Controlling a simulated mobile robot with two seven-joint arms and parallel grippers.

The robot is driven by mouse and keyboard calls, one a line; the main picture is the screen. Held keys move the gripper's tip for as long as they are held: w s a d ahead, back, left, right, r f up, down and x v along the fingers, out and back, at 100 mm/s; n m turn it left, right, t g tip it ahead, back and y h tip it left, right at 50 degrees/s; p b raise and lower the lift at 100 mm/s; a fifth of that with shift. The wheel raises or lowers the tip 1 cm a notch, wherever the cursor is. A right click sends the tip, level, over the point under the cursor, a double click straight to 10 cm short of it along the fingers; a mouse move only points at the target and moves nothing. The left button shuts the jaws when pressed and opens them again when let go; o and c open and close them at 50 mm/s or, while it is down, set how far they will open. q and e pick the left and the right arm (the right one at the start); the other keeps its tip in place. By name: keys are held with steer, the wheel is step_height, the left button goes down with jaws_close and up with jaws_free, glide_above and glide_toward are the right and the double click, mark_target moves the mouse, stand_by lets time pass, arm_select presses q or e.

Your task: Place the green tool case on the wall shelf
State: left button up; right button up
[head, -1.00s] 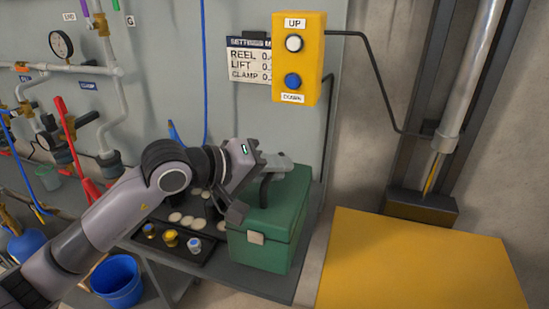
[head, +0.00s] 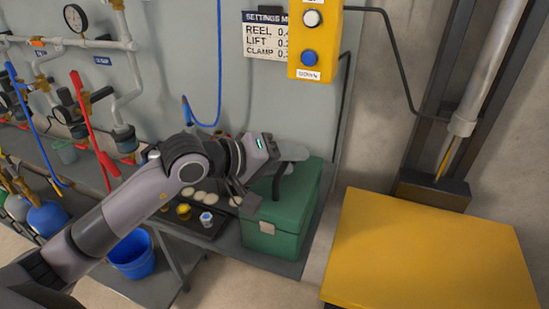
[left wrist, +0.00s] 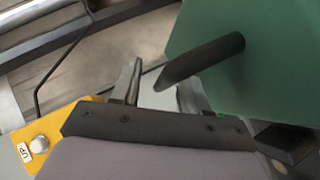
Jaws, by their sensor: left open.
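The green tool case (head: 313,196) stands upright on a grey bench (head: 232,246), with a dark handle (head: 281,182) on top and a pale latch on its front. My left gripper (head: 268,174) is at the top of the case by the handle. In the left wrist view the jaws (left wrist: 160,88) are apart, and the end of the dark handle (left wrist: 205,62) reaches in between them, beside the green case (left wrist: 260,40). I cannot tell whether a finger touches it. My right gripper is out of view. I cannot make out a wall shelf.
A black tray (head: 190,222) with small knobs and pale discs lies left of the case. A yellow control box (head: 316,40) hangs above it on the wall. A yellow platform (head: 430,250) fills the right. A blue bucket (head: 132,256) and pipework (head: 110,45) are at left.

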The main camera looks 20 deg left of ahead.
arm_select(q)
steer(key=b+v, duration=0.2)
steer(key=v, duration=1)
steer(key=shift+d, duration=0.15)
stand_by(0.3)
